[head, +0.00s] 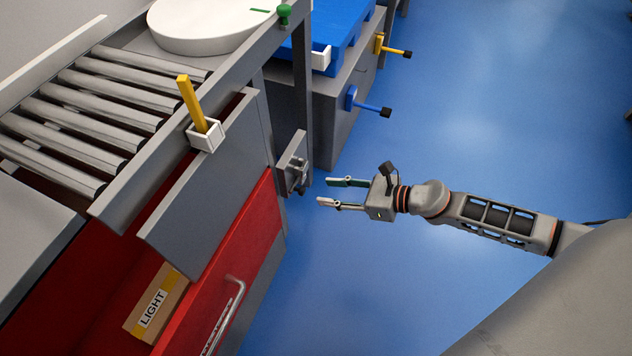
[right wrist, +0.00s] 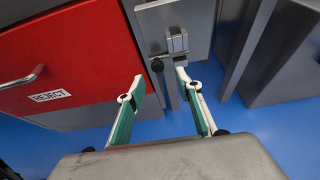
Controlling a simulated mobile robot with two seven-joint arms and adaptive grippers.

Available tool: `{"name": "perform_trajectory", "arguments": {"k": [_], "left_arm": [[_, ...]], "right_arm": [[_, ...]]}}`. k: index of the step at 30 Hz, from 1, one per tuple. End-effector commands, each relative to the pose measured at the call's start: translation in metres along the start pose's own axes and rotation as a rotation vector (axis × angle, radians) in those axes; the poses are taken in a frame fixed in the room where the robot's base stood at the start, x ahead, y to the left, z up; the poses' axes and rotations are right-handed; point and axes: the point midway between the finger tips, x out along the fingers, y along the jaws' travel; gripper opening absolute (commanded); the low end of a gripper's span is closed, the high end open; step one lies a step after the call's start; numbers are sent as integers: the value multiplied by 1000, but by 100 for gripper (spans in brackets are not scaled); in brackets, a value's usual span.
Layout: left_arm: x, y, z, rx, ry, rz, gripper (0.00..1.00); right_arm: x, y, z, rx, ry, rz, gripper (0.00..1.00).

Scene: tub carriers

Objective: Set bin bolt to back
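The bin bolt (head: 297,176) is a small metal slide bolt on a grey plate beside the red bin (head: 226,312). In the right wrist view the bolt (right wrist: 177,42) shows above the fingertips, with a dark round knob (right wrist: 157,65) at its left. The bin front there (right wrist: 60,58) carries a REJECT label and a bar handle. My right gripper (head: 324,193) is open and empty, a short way from the bolt plate and pointing at it. In the right wrist view its two fingers (right wrist: 160,80) stand apart below the bolt. My left gripper is out of view.
A box marked LIGHT (head: 155,303) lies in the open red bin. Above are a roller conveyor (head: 75,108), a yellow lever (head: 192,103) and a white round disc (head: 205,25). Blue and yellow levers (head: 370,106) stick out farther back. The blue floor at right is clear.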

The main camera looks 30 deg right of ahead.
Motion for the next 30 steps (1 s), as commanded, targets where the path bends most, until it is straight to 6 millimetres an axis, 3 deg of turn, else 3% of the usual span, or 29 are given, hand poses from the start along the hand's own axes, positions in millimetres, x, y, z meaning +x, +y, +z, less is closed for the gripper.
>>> {"name": "perform_trajectory", "arguments": {"k": [3, 10, 30], "left_arm": [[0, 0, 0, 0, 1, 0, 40], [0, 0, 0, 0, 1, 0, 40], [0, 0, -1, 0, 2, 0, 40]], "right_arm": [[-21, 0, -1, 1, 2, 1, 35], [-42, 0, 0, 0, 0, -1, 35], [-47, -1, 0, -1, -1, -2, 35]]}}
